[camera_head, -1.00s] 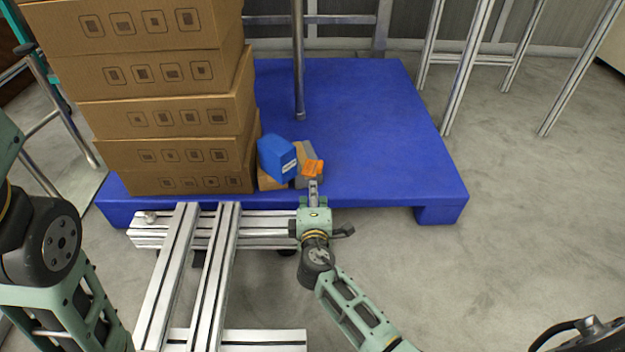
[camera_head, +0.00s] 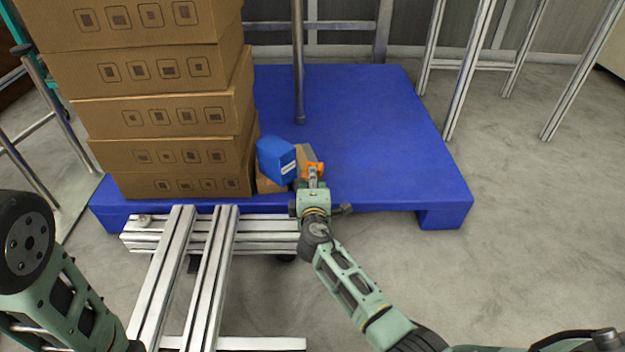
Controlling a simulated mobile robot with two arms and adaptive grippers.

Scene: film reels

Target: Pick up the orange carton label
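The orange carton label (camera_head: 313,168) is a small bright orange piece near the front edge of the blue platform, just right of a blue box. My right gripper (camera_head: 313,176) reaches in from the lower right, and its fingertips are at the orange label, overlapping its lower part. The fingers are too small and partly covered to tell whether they are open or closed on it. My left arm shows at the lower left, but its gripper is out of view.
A blue box (camera_head: 276,160) and a small brown carton (camera_head: 305,153) sit close beside the label. A tall stack of brown cartons (camera_head: 180,118) stands left. The blue platform (camera_head: 385,135) is bare to the right. A metal post (camera_head: 299,70) rises behind.

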